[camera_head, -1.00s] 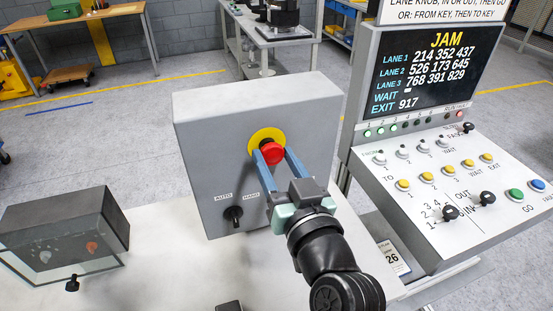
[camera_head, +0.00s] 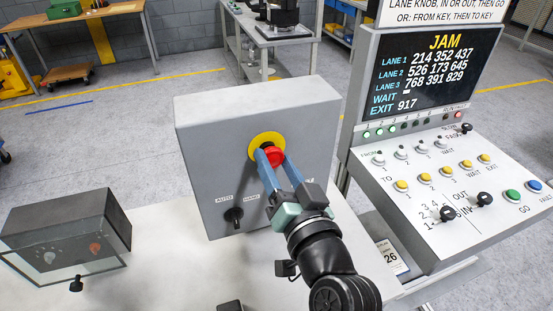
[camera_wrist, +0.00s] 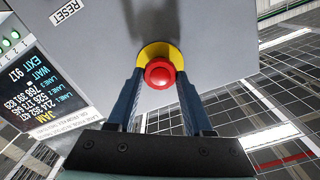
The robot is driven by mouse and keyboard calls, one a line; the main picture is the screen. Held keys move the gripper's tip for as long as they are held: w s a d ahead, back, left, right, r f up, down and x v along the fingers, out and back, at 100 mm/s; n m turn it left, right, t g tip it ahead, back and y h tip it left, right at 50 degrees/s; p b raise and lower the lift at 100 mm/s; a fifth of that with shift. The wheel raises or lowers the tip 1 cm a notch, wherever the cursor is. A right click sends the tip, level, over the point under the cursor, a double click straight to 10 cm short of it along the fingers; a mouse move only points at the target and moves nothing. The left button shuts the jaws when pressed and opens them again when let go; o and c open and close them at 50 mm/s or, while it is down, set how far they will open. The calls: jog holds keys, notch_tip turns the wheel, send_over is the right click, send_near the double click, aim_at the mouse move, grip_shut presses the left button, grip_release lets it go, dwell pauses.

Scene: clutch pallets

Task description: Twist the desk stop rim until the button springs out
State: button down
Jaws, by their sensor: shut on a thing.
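The desk stop is a red mushroom button (camera_head: 273,156) on a yellow round plate (camera_head: 266,140), on the face of a grey box (camera_head: 210,130). My gripper (camera_head: 268,158) is shut on the red rim, one blue finger on each side. In the wrist view the red button (camera_wrist: 159,74) sits between the two finger ends, in front of the yellow plate (camera_wrist: 150,54). My gripper is rolled relative to the box. The frames do not clearly show whether the button is in or out.
An AUTO/HAND knob (camera_head: 233,214) is low on the box. A glass-fronted dark case (camera_head: 70,235) stands at left. A control console (camera_head: 470,190) with a screen (camera_head: 435,70) reading JAM stands at right. A RESET label (camera_wrist: 65,12) shows in the wrist view.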

jog(key=shift+m+p, duration=0.6)
jog(key=shift+m, duration=0.9)
jog(key=shift+c, duration=1.4)
grip_release()
